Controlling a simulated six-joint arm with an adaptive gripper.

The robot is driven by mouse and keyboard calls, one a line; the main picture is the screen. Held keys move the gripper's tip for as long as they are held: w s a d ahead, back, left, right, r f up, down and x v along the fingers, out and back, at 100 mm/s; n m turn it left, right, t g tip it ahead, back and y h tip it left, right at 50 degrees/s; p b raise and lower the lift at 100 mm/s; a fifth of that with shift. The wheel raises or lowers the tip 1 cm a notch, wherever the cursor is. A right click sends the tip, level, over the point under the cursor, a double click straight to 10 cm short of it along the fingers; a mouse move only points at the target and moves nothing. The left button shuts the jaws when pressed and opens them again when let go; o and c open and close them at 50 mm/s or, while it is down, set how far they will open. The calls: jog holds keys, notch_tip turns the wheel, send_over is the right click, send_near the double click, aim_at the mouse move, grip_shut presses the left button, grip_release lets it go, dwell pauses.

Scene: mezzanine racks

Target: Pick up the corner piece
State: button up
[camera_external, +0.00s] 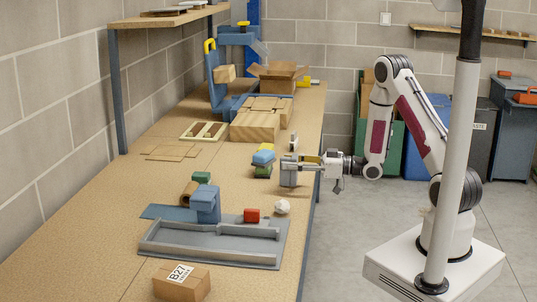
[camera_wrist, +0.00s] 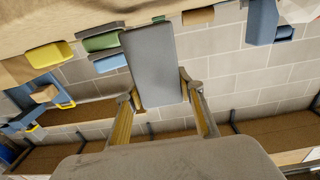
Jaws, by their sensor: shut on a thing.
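My gripper (camera_external: 303,164) reaches in from the right over the bench's right edge. It is shut on a grey blocky piece (camera_external: 287,176), which I take to be the corner piece. In the wrist view the grey piece (camera_wrist: 152,62) is a plain, flat-faced block gripped between both fingers (camera_wrist: 160,92). Its far side is hidden, so I cannot see its full shape. I cannot tell whether its lower end is clear of the bench top.
A grey walled tray (camera_external: 205,252), a white ball (camera_external: 282,207) and a red block (camera_external: 251,215) lie nearer the camera. Wooden boxes (camera_external: 255,126) stand farther back.

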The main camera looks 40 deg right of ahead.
jog(key=shift+r, duration=4.05)
